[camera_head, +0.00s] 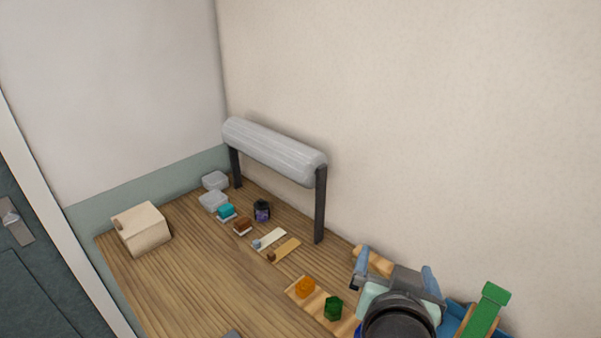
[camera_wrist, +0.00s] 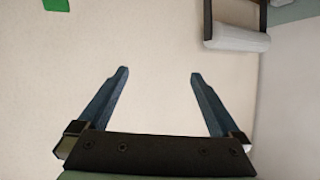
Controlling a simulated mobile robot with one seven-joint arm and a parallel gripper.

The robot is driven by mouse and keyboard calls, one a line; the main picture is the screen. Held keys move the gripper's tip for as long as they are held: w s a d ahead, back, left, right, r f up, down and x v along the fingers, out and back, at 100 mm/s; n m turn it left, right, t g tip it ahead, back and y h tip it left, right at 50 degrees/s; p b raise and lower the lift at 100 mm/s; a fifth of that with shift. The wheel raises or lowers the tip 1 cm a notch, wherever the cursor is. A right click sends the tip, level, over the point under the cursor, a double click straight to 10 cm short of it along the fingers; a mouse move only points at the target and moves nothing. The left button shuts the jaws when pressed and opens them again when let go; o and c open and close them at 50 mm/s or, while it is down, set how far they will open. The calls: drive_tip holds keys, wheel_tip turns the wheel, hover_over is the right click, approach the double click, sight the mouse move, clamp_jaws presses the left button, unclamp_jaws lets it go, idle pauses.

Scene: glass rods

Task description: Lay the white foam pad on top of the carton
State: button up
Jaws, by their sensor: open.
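A cream box (camera_head: 143,230), which looks like the carton, stands on the wooden table at the left.
A grey padded roll (camera_head: 275,150) on dark posts stands along the wall. Clear containers (camera_head: 214,201), a dark jar (camera_head: 262,211) and small blocks sit near it. A board with orange (camera_head: 305,287) and green (camera_head: 333,308) pieces lies nearer. A green post (camera_head: 487,308) stands right. Table before the box is clear.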

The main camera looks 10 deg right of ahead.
drive_tip(key=w+a+r+n+t+y, duration=0.1)
drive_tip(key=a+r+t, duration=0.25)
drive_tip(key=r, duration=0.55)
drive_tip(key=w+a+r+n+t, duration=0.1)
drive_tip(key=a+r+n+t, duration=0.2)
drive_tip(key=r, duration=0.5)
drive_tip(key=s+a+r+t+y, duration=0.1)
drive_tip(key=s+a+r+t, duration=0.2)
drive_tip(key=r, duration=0.4)
drive_tip(key=s+a+r+n+t+y, duration=0.1)
drive_tip(key=s+a+r+t, duration=0.1)
drive_tip(key=r, duration=0.5)
drive_tip(key=s+a+r+n+t+y, duration=0.1)
drive_tip(key=s+a+r+t, duration=0.2)
drive_tip(key=r, duration=0.4)
drive_tip(key=shift+s+a+r+t+y, duration=0.2)
drive_tip(key=shift+s+a+t+y, duration=0.2)
drive_tip(key=shift+s+a, duration=0.6)
drive_tip(key=shift+w+a, duration=0.1)
drive_tip(key=shift+w, duration=0.05)
